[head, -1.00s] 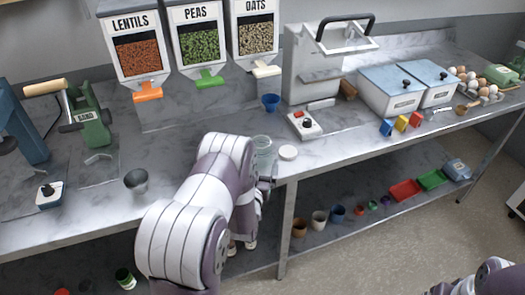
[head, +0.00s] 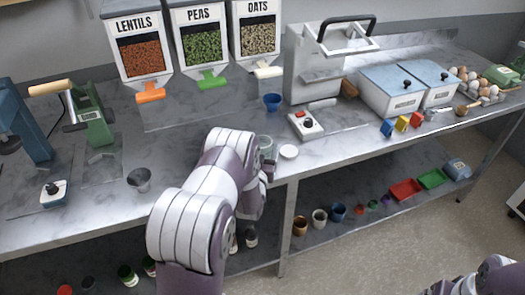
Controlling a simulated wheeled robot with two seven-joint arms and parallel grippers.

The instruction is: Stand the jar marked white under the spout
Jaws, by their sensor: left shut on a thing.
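A clear glass jar (head: 265,143) shows just beyond my left forearm, near the front edge of the worktop. A white disc (head: 288,151), perhaps a lid, lies to its right. My left gripper (head: 267,167) is at the near side of the jar, mostly hidden by my own wrist. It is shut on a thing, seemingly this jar. No marking on the jar can be read. Three dispensers at the back have spouts: orange (head: 150,95) under lentils, green (head: 213,83) under peas, white (head: 268,72) under oats. My right gripper is out of the picture.
A blue cup (head: 272,102) stands below the oats spout, and a metal cup (head: 140,180) stands left of my arm. A grey press (head: 314,65) and a small control box (head: 306,125) are to the right. Several jars (head: 251,237) and cups stand on the lower shelf.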

